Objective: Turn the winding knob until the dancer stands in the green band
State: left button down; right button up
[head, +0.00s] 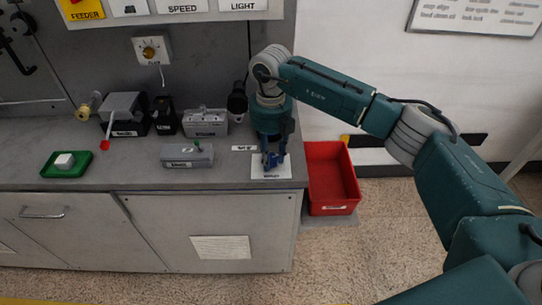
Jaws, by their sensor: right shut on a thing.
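My right gripper (272,160) points straight down over a white labelled plate (285,172) at the right end of the grey bench. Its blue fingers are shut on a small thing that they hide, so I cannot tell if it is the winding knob. A round dial with a yellow centre (149,50) sits in a white box on the back panel, well apart from the gripper. I cannot make out a dancer or a green band. My left gripper is not in view.
The bench (130,174) carries a green tray (58,173) with a white block, a grey device with a red-ended lever (104,145), a grey box (205,121) and a low grey unit (187,155). A red bin (332,178) stands right of the bench.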

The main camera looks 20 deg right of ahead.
aim_at(271, 156)
jog(key=shift+w+r+m, duration=0.25)
jog(key=shift+w+m, duration=0.05)
jog(key=shift+m, duration=0.3)
jog(key=o, duration=1)
jog(key=shift+o, duration=0.8)
jog(key=shift+s+f, duration=0.1)
jog(key=shift+f, duration=0.05)
jog(key=shift+r, duration=0.3)
notch_tip(271, 156, up, 11)
jog(key=shift+r, duration=0.2)
